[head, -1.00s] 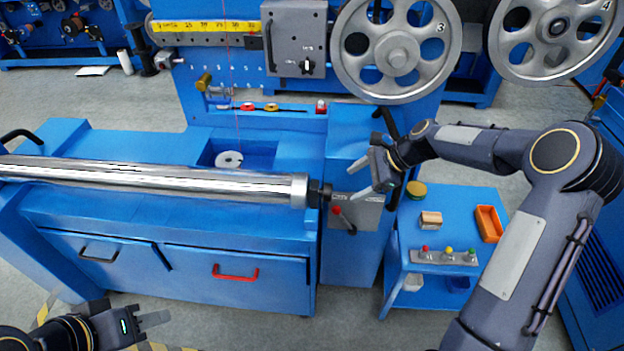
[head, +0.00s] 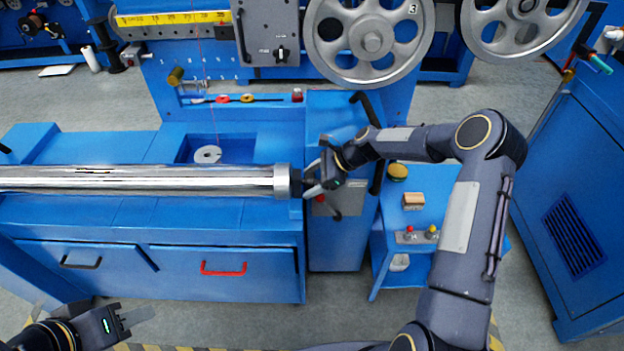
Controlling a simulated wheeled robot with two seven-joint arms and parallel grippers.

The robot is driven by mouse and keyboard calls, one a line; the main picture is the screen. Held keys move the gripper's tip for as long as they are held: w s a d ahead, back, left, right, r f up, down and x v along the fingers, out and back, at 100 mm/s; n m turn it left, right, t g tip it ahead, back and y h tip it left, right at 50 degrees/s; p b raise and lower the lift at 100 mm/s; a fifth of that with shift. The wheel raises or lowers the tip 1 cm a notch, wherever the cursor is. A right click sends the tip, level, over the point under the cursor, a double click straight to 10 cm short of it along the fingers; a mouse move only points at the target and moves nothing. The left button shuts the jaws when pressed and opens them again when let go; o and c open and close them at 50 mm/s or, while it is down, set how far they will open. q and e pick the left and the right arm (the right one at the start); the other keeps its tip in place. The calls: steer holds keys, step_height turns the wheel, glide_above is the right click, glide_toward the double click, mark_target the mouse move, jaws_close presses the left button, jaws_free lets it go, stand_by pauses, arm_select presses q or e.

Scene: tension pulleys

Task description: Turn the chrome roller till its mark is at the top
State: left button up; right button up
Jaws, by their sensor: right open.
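The chrome roller (head: 150,179) lies horizontally along the top of the blue bench, running out of view at the left. Its right end has a thick collar and a dark shaft end.
A bench (head: 80,215) has drawers with a black and a red handle (head: 223,268). A blue cart (head: 400,222) with knobs stands under my right arm. Large spoked wheels (head: 372,42) hang behind.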

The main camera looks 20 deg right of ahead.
steer(key=c, duration=1)
steer(key=shift+f+t+b, duration=0.2)
steer(key=shift+t+b, duration=0.1)
steer(key=shift+b, duration=0.55)
steer(key=n+t+b, duration=0.1)
steer(key=t+b, duration=0.1)
steer(key=b, duration=0.6)
steer(key=f+n+t+h+b, duration=0.1)
steer(key=n+t+b, duration=0.1)
steer(key=b, duration=0.7)
steer(key=shift+s+t, duration=0.15)
steer(key=shift+t, duration=0.45)
steer(key=n+t+b, duration=0.1)
steer(key=t+b, duration=0.1)
steer(key=b, duration=0.8)
steer(key=n+t+b, duration=0.2)
steer(key=b, duration=0.9)
steer(key=shift+a+r, duration=0.1)
steer(key=shift+r, duration=0.1)
steer(key=shift+r+n+t+b, duration=0.2)
steer(key=shift+n+t+b, duration=0.15)
steer(key=shift+b, duration=0.4)
steer(key=o, duration=1)
steer(key=shift+r, duration=0.1)
